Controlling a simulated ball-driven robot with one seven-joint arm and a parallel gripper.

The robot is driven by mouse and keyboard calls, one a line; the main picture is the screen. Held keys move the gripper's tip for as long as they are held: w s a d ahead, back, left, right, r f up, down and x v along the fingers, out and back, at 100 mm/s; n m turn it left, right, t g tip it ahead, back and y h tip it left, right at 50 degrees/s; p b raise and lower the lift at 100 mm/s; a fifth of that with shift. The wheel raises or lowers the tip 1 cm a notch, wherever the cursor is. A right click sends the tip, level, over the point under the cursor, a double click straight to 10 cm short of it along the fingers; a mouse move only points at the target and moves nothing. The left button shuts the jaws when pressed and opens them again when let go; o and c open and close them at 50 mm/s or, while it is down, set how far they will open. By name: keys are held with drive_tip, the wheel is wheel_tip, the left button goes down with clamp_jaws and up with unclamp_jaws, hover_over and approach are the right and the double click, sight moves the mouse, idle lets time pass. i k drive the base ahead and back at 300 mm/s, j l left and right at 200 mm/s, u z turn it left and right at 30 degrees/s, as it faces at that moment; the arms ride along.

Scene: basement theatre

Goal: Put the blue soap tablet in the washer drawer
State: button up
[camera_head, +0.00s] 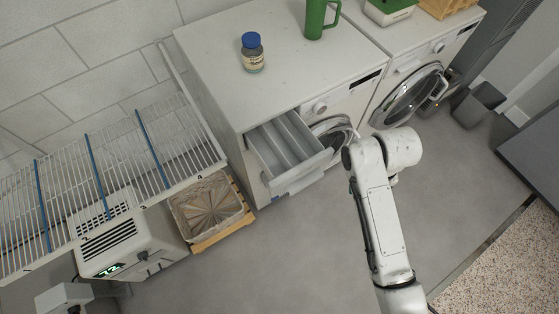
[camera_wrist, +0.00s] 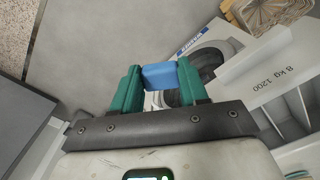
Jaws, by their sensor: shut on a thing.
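The blue soap tablet (camera_wrist: 159,76) is between the green fingers of my gripper (camera_wrist: 160,78) in the wrist view, and the fingers are shut on it. In the head view my arm hides the gripper and the tablet. The washer drawer (camera_head: 326,158) is pulled out of the left washer (camera_head: 215,85), its long compartments open at the top. My arm's end stands to the right of the drawer, in front of the round door. In the wrist view the drawer (camera_wrist: 268,118) lies to the right of the tablet, apart from it.
The right machine's round door (camera_head: 407,97) hangs open. A wire rack (camera_head: 112,160), a lined crate (camera_head: 212,207) and a white dehumidifier (camera_head: 128,247) are at left. The middle floor (camera_head: 290,255) is clear.

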sight(288, 158)
drive_tip(key=u, duration=0.35)
drive_tip(key=k+u, duration=0.15)
drive_tip(key=u, duration=0.25)
drive_tip(key=j+u, duration=0.1)
drive_tip(key=u, duration=0.25)
drive_tip(key=l+u, duration=0.75)
drive_tip(key=k+l+u, duration=0.1)
drive_tip(key=l+u, duration=0.15)
drive_tip(key=u, duration=0.15)
drive_tip(key=k+l, duration=0.15)
drive_tip(key=l, duration=0.25)
drive_tip(key=k+l, duration=0.1)
drive_tip(key=l, duration=0.3)
